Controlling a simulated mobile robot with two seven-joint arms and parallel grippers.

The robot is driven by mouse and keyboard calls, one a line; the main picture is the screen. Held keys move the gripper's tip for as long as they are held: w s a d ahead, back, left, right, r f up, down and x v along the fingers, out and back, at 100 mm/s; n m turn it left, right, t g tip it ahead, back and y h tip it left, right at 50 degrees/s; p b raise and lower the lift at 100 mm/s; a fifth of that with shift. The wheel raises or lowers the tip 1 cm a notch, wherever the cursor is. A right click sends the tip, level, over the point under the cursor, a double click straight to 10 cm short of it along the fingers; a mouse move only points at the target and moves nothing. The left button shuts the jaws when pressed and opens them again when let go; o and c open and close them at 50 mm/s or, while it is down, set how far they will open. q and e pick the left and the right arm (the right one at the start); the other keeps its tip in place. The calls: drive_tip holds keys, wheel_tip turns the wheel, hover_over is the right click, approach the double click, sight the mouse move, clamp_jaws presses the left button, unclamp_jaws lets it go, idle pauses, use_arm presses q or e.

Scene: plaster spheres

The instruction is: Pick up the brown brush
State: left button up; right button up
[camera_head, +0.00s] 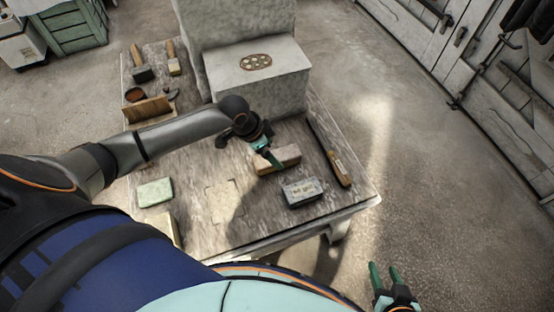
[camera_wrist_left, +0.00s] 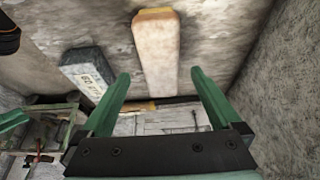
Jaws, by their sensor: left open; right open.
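A long brown block (camera_head: 280,158), which may be the brown brush, lies on the table near its right side. In the left wrist view the block (camera_wrist_left: 156,45) is pale tan with an orange-brown end. My left gripper (camera_head: 268,158) is open over this block, and its fingers partly hide it. In the left wrist view the open fingers (camera_wrist_left: 160,74) stand to either side of the block's near end, with nothing held. Two wooden-handled brushes (camera_head: 141,66) (camera_head: 173,60) lie at the table's back left. My right gripper (camera_head: 384,274) is open and empty, off the table at lower right.
A grey labelled block (camera_head: 302,191) lies close to the brown block; it also shows in the left wrist view (camera_wrist_left: 88,73). A long wooden tool (camera_head: 329,152) lies along the right edge. A stone step (camera_head: 256,85) stands behind. A green block (camera_head: 155,191) lies left.

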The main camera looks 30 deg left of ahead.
sight(277, 155)
use_arm(q)
drive_tip(key=x, duration=0.3)
drive_tip(key=shift+b, duration=0.35)
drive_tip(key=shift+w+d+f, duration=0.1)
drive_tip(key=shift+w+f, duration=0.1)
drive_tip(key=shift+f, duration=0.1)
drive_tip(key=c, duration=1.1)
clamp_jaws()
